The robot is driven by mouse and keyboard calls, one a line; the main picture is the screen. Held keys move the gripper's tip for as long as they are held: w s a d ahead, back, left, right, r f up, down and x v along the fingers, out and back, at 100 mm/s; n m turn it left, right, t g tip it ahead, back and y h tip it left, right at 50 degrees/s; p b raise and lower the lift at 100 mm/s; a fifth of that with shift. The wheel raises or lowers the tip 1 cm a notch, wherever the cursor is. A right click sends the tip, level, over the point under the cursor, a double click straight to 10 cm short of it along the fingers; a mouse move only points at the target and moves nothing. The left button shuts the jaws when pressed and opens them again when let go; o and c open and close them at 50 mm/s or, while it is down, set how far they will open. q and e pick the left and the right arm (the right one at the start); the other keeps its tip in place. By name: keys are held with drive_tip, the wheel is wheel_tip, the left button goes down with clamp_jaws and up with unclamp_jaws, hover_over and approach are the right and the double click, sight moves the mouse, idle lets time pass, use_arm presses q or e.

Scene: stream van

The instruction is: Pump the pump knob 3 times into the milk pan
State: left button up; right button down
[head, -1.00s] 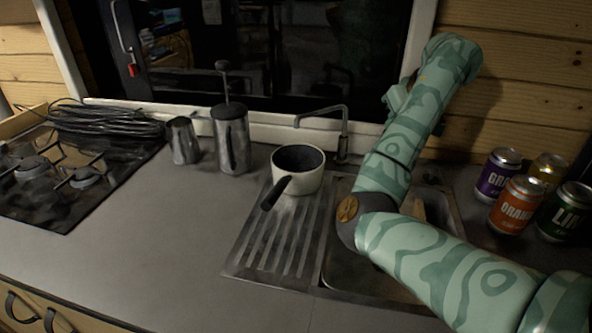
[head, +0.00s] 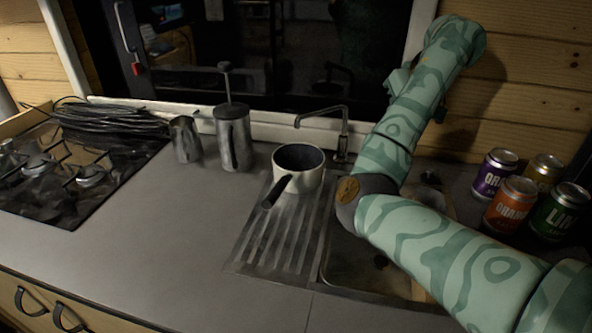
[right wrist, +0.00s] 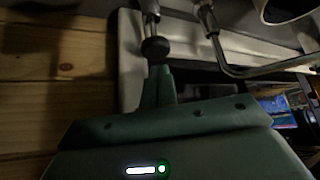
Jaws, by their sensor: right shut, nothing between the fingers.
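The milk pan (head: 311,179), white with a dark inside and black handle, stands upright on the ribbed drainer. Its edge shows in the right wrist view (right wrist: 284,10). The pump knob (right wrist: 155,48), a dark ball on a metal rod, shows in the right wrist view and is hidden behind my arm in the head view. My right gripper (right wrist: 158,76) is shut and empty. Its fingertips point at the knob and are very close to it; I cannot tell whether they touch. My left gripper is not in view.
A bent metal tap (head: 343,133) stands behind the pan, beside the sink (head: 345,265). A metal press with a tall plunger (head: 234,140) and a jug (head: 185,140) stand left. Several cans (head: 515,203) are right. A hob (head: 60,195) is far left. The front-left counter is clear.

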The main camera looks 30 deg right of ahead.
drive_tip(key=shift+f, duration=0.1)
